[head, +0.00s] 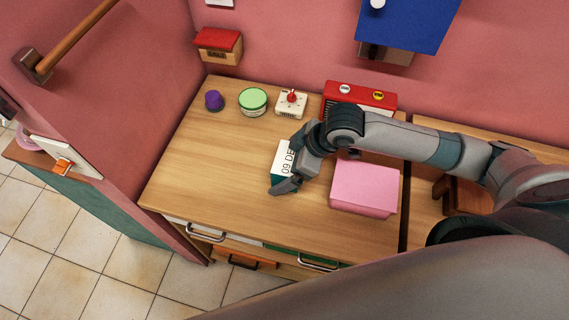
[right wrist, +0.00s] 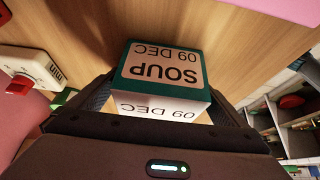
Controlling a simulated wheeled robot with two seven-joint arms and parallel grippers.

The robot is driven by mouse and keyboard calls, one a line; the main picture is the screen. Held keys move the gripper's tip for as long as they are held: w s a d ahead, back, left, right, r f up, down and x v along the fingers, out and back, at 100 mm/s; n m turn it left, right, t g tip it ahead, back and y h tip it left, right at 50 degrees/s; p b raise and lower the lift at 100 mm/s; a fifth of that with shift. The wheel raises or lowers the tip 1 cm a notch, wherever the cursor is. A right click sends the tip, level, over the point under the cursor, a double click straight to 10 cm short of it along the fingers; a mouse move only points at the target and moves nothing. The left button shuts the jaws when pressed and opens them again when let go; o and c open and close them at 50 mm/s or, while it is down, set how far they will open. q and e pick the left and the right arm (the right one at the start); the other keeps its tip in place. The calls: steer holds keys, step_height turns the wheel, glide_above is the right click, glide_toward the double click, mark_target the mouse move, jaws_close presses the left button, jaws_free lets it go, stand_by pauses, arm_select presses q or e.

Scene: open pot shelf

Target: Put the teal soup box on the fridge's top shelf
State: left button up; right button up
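The teal soup box (head: 284,158), with a white label reading "09 DEC", lies on the wooden counter's left part in the head view, partly hidden by my right gripper (head: 287,184). In the right wrist view the soup box (right wrist: 163,75) shows its "SOUP" label between my right gripper's two fingers (right wrist: 163,95). The fingers meet the box's two sides with no clear gap. I cannot tell whether the box is lifted off the counter. My left gripper is not in view. The fridge and its top shelf cannot be made out for certain.
A pink box (head: 364,188) stands right of the gripper. The counter (head: 200,180) is clear at front left. Shelving (right wrist: 290,115) shows right in the wrist view.

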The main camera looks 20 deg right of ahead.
steer(key=shift+r, duration=0.1)
steer(key=b+v, duration=0.1)
steer(key=v, duration=1.1)
